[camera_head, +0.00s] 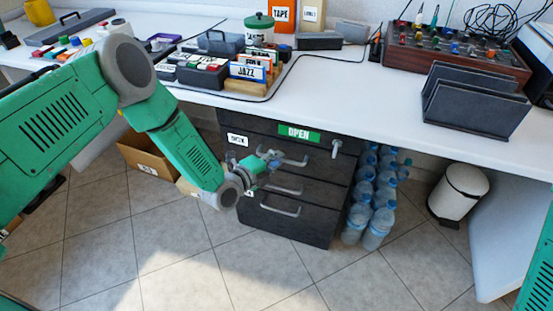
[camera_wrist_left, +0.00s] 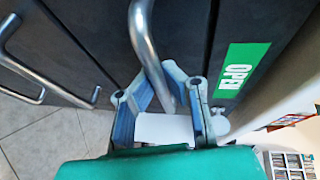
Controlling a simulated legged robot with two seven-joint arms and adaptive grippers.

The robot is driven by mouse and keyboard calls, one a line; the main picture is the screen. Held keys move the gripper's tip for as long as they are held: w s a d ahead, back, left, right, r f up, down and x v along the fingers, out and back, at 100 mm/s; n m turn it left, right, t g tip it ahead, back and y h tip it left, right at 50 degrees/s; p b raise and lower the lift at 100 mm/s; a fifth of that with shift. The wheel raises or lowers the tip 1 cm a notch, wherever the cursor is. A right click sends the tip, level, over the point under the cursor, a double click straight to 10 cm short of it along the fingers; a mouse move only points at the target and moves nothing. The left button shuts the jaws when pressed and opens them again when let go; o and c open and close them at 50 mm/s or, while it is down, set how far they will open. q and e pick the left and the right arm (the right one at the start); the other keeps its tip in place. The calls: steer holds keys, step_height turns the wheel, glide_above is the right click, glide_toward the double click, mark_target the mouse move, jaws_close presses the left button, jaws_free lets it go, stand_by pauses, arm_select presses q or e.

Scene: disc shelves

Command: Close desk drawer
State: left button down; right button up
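The dark desk drawer unit (camera_head: 318,215) stands under the white desk, with several drawers and metal bar handles. A green OPEN label (camera_head: 298,132) is on its upper front and also shows in the left wrist view (camera_wrist_left: 241,70). My left gripper (camera_head: 272,160) is at an upper drawer handle (camera_head: 293,161). I cannot see inside any drawer or tell how far one stands out. My right gripper is out of view.
Water bottles (camera_head: 376,205) stand right of the drawers, and a white bin (camera_head: 459,195) is farther right. A cardboard box (camera_head: 150,158) is behind my left arm. The desk (camera_head: 330,85) holds record boxes, a mixer and a dark rack. The tiled floor in front is clear.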

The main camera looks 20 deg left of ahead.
arm_select(q)
steer(key=shift+f, duration=0.15)
steer(key=c, duration=1.6)
jaws_free()
steer(key=shift+w, duration=0.1)
steer(key=v, duration=1.2)
